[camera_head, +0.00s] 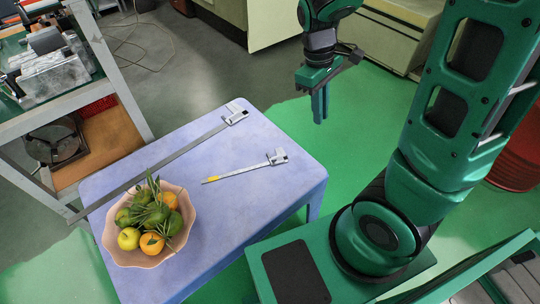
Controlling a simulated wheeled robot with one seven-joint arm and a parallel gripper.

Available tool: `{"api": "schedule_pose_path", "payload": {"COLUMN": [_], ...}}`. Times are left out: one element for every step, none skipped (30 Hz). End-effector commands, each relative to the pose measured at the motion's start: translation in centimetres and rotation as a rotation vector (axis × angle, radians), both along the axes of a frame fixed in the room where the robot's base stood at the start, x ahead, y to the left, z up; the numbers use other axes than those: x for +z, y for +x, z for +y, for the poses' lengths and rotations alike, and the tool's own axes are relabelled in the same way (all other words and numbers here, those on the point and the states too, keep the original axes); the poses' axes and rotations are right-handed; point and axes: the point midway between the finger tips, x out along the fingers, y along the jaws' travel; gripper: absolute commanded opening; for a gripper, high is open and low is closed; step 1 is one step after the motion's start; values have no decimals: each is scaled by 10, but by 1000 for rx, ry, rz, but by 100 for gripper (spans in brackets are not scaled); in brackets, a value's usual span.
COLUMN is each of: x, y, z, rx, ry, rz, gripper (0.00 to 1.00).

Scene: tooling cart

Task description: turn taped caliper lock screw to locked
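A short silver caliper (250,168) with yellow tape (211,179) at its left end lies flat on the blue-grey table (270,210). Its jaws and slider are at the right end. The lock screw is too small to make out, so its setting cannot be told. A longer caliper (165,162) without visible tape lies diagonally behind it and reaches past the table's left edge. My gripper (320,120) hangs to the right of the table's back corner, above the green floor, fingers pointing down. Its fingers look close together with nothing between them, apart from both calipers.
A pinkish bowl (108,238) of fruit and leaves stands at the table's front left. A shelf unit (22,125) with metal parts is at the left. A red drum (515,160) stands at the right. The table's right front part is clear.

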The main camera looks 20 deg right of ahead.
Motion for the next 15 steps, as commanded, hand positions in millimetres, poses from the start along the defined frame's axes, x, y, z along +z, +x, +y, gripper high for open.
{"api": "schedule_pose_path", "payload": {"x": [-13, -20, -29, -36, -43, -53, -60, -67, -77, -84, -90, -99, -104, -110, -116], "y": [11, 18, 26, 31, 36, 43, 47, 51, 57, 60, 62, 66, 68, 69, 72], "z": [14, 22, 32, 40, 48, 60, 68, 76, 87, 95, 102, 111, 118, 123, 130], "rx": [94, 150, 223, 278, 333, 407, 462, 516, 585, 635, 681, 742, 781, 818, 862], "ry": [-14, -20, -29, -37, -45, -56, -63, -73, -84, -93, -101, -112, -119, -126, -135], "rz": [23, 32, 45, 54, 64, 76, 85, 95, 107, 117, 125, 134, 141, 149, 156], "gripper": [11, 11, 11, 11, 11, 11, 11, 11, 11, 11, 11, 11, 11, 11, 11]}}
